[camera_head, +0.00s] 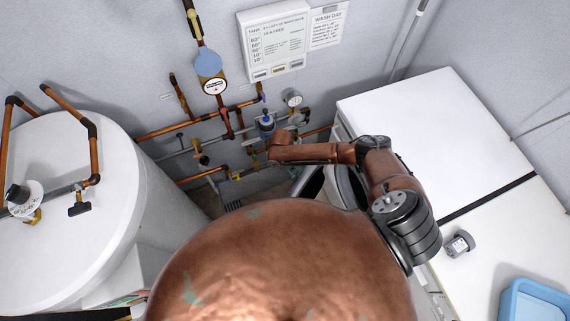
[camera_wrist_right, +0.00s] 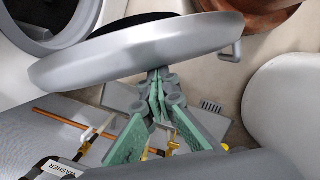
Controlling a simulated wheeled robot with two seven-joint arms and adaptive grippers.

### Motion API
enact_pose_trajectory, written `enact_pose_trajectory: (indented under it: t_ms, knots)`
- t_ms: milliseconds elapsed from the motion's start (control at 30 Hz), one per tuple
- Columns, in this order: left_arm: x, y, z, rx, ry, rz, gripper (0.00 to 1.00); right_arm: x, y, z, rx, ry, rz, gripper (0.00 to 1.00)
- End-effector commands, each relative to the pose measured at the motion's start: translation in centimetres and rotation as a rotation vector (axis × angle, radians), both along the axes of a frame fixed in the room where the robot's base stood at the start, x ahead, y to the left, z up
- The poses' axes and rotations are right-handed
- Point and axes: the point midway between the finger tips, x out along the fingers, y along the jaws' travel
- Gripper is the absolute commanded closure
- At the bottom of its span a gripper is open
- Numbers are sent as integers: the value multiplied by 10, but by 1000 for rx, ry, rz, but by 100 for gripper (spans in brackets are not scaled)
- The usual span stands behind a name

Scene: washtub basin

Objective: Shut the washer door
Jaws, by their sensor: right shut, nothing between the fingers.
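The washer door (camera_wrist_right: 140,52) is a round grey disc and stands swung open. In the right wrist view, the round washer opening (camera_wrist_right: 42,18) shows dark at the upper left. In the head view, the door (camera_head: 312,183) shows only in part, beside the front of the white washer (camera_head: 425,120), behind my right arm. My right gripper (camera_wrist_right: 158,76), with green finger pads, is shut and empty. Its fingertips are at the door's lower edge in the wrist view; I cannot tell whether they touch. My left gripper is not in view.
A white tank (camera_head: 70,210) stands at the left. Copper pipes and valves (camera_head: 265,125) run along the back wall. A second white appliance (camera_head: 515,225) bears a blue basin (camera_head: 535,300) and a small grey object (camera_head: 460,243). A floor gap lies between tank and washer.

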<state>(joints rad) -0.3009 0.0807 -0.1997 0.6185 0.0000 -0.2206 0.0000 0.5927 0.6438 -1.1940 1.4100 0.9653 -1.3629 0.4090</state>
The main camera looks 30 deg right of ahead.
Motion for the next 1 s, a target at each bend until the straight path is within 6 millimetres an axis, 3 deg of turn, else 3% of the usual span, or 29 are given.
enact_pose_trajectory:
  t_ms: [33, 400, 700, 1000]
  knots:
    - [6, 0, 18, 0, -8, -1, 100, -14, -4, 8, -1, 5, 37, 100]
    - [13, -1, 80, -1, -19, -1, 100, -101, -53, 6, -3, 6, 376, 100]
    - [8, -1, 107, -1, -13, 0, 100, -153, -108, 3, -3, 5, 638, 100]
    - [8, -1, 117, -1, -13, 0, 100, -179, -151, 1, -1, 2, 819, 100]
